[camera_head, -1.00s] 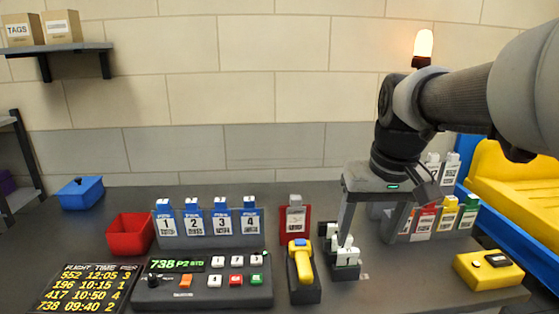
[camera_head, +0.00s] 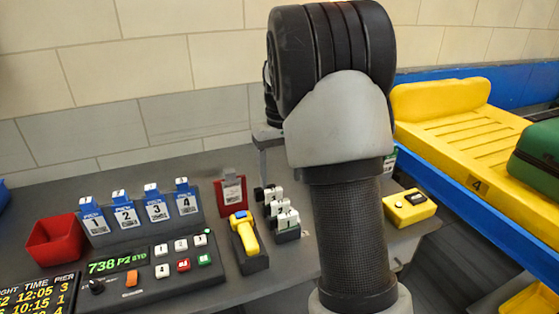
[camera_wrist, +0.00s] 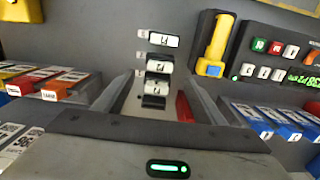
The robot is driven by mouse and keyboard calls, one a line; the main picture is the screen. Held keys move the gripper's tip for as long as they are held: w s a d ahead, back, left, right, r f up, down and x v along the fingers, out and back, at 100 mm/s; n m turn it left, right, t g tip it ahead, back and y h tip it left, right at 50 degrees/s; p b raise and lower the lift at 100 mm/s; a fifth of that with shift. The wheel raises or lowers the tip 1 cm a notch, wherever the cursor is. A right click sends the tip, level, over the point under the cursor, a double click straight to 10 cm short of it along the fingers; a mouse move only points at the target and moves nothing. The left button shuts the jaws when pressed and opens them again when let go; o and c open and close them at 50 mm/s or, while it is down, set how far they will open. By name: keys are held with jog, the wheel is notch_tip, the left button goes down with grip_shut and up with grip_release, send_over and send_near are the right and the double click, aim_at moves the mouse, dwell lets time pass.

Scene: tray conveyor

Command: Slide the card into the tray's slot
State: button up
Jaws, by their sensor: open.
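Several blue-topped numbered cards (camera_head: 124,215) stand upright in a grey rack at the left of the counter. They also show at the right of the wrist view (camera_wrist: 270,118). Orange and yellow cards (camera_wrist: 62,86) show at the left of the wrist view; my arm hides most of them in the head view. I cannot tell which card is the task's. A yellow tray (camera_head: 440,110) marked 4 lies on the conveyor at the right; I cannot make out its slot. My gripper (camera_wrist: 163,88) is open and empty above the counter, near several white-topped black pieces (camera_wrist: 158,64).
A yellow-handled scanner (camera_head: 243,235), a red card in a holder (camera_head: 231,188), a button panel (camera_head: 150,272) and a red bin (camera_head: 55,240) crowd the counter. A yellow box (camera_head: 409,208) stands near its right edge. A green case (camera_head: 537,150) is on the tray.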

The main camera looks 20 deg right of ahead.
aim_at(280, 201)
notch_tip(280, 201, down, 10)
jog(key=shift+f+b, duration=0.25)
jog(key=shift+b, duration=0.6)
jog(key=shift+c, duration=0.4)
jog(key=c, duration=1)
jog(key=shift+r, duration=0.15)
jog(key=shift+r+p, duration=2.05)
jog(key=shift+r, duration=0.4)
jog(key=shift+r+p, duration=1.55)
jog(key=shift+r, duration=0.45)
jog(key=shift+r, duration=0.1)
